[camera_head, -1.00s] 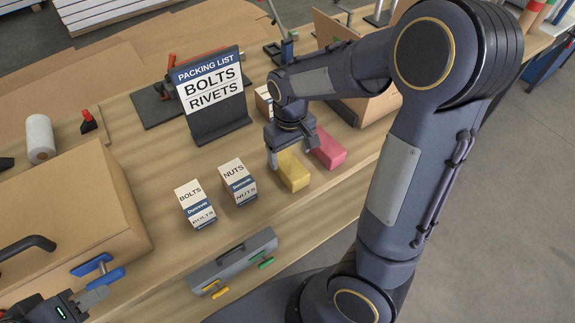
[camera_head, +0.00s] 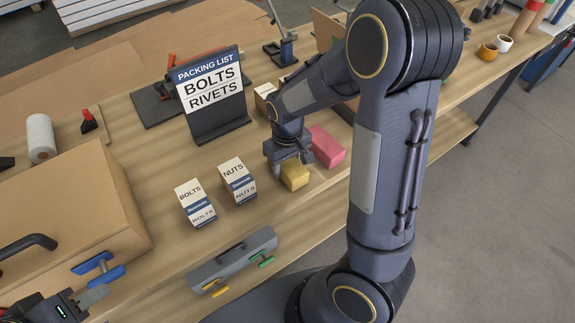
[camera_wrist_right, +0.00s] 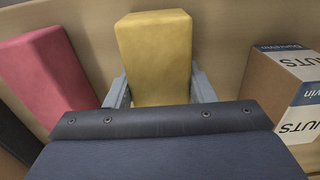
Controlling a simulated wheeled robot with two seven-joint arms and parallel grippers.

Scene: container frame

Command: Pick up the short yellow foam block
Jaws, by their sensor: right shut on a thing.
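The yellow foam block (camera_head: 295,177) is on the wooden bench, partly hidden by my right gripper in the head view. In the right wrist view the yellow block (camera_wrist_right: 155,60) stands between the two fingers. My right gripper (camera_head: 290,165) is shut on it; its fingers (camera_wrist_right: 160,92) lie along both sides. I cannot tell whether the block touches the bench. My left gripper (camera_head: 92,298) is at the lower left, by a blue-handled thing, far from the block; its jaw state is unclear.
A pink block (camera_head: 326,147) lies close beside the yellow one. A nuts box (camera_head: 237,181) and a bolts box (camera_head: 195,204) stand to the left. A packing list sign (camera_head: 210,92) stands behind. A large cardboard box (camera_head: 75,215) fills the left side.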

